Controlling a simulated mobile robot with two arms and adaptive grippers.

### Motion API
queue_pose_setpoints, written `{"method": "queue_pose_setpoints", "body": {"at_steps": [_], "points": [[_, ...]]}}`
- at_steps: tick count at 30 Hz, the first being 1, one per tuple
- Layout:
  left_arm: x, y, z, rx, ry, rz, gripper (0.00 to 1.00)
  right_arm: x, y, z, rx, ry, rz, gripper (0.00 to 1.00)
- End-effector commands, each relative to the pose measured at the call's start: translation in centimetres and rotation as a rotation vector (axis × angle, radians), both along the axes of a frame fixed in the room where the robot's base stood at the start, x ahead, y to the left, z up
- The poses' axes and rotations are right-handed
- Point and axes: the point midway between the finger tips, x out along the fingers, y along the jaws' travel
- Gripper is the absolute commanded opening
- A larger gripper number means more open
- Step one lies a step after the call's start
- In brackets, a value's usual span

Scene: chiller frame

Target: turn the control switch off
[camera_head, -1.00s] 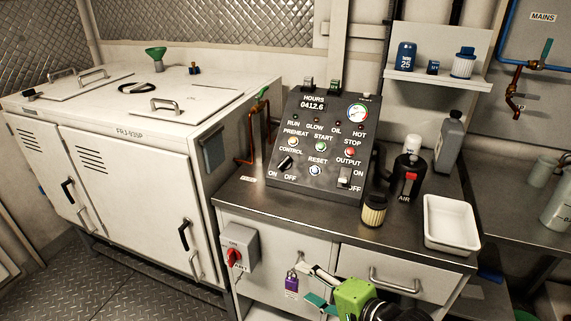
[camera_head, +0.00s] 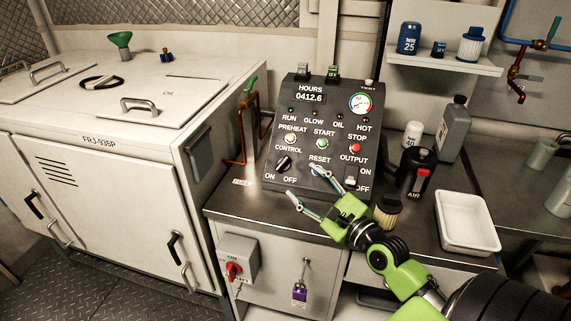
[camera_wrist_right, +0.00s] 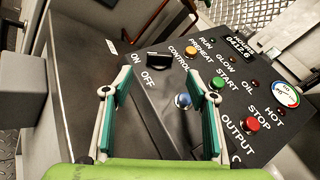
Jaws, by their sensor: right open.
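The control switch (camera_head: 284,163) is a black rotary knob at the lower left of the dark control panel (camera_head: 325,113), with ON at its left and OFF at its right. The knob also shows in the right wrist view (camera_wrist_right: 159,61), ahead of the fingers and between their lines. My right gripper (camera_head: 307,184) is open in front of the panel's lower edge, its green-padded fingers spread. In the right wrist view my right gripper (camera_wrist_right: 163,84) holds nothing, and the knob looks apart from both fingers. My left gripper is not in view.
The blue RESET button (camera_wrist_right: 183,100) lies close to the right finger. A black AIR canister (camera_head: 413,174), a small filter (camera_head: 388,211) and a white tray (camera_head: 467,222) stand right of the panel. A white chiller cabinet (camera_head: 110,190) stands at left. Bare counter lies before the panel.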

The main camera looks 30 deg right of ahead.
Motion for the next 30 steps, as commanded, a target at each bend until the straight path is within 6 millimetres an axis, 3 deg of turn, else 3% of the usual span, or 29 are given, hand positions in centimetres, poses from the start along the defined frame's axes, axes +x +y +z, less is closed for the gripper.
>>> {"method": "queue_pose_setpoints", "body": {"at_steps": [10,18,28,29,30], "points": [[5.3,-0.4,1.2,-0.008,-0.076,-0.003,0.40,6.0,0.1,0.2,-0.001,-0.002,0.000,0.53],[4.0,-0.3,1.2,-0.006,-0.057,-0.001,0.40,8.5,0.2,0.1,-0.001,-0.001,0.001,0.53],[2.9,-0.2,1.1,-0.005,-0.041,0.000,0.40,8.8,0.2,0.0,-0.002,0.001,0.000,0.53],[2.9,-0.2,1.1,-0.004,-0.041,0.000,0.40,8.8,0.2,0.0,-0.002,0.001,0.000,0.50],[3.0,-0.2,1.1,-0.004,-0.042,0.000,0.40,8.8,0.2,0.0,-0.002,0.001,0.000,0.40]]}}
